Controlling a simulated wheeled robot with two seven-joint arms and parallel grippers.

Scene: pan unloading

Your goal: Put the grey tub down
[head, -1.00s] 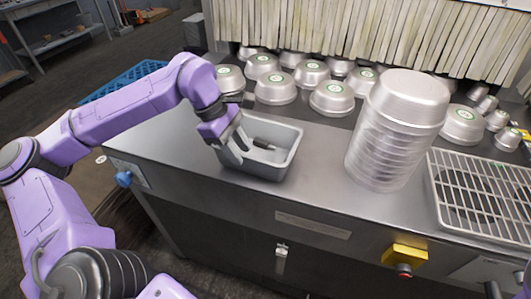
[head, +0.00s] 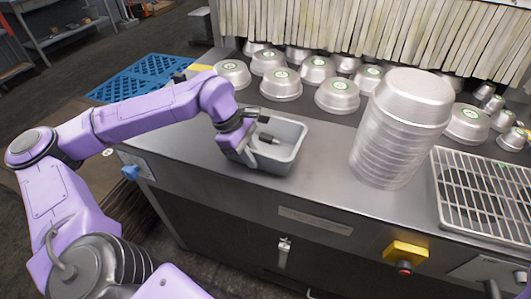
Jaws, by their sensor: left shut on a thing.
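The grey tub (head: 284,163) is a rectangular open container on the steel counter, left of the tall pan stack in the head view. A small dark object (head: 268,140) lies inside it. My left gripper (head: 252,160) is shut on the tub's left wall, and its fingers are partly hidden by the wrist. The tub looks upright and level; I cannot tell whether its base touches the counter. My right gripper is out of view.
A tall stack of silver pans (head: 396,135) stands right of the tub. Several upturned pans (head: 337,97) sit behind it, before a strip curtain (head: 360,35). A metal grate (head: 485,190) is at the right. The counter (head: 190,143) is clear left of the tub.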

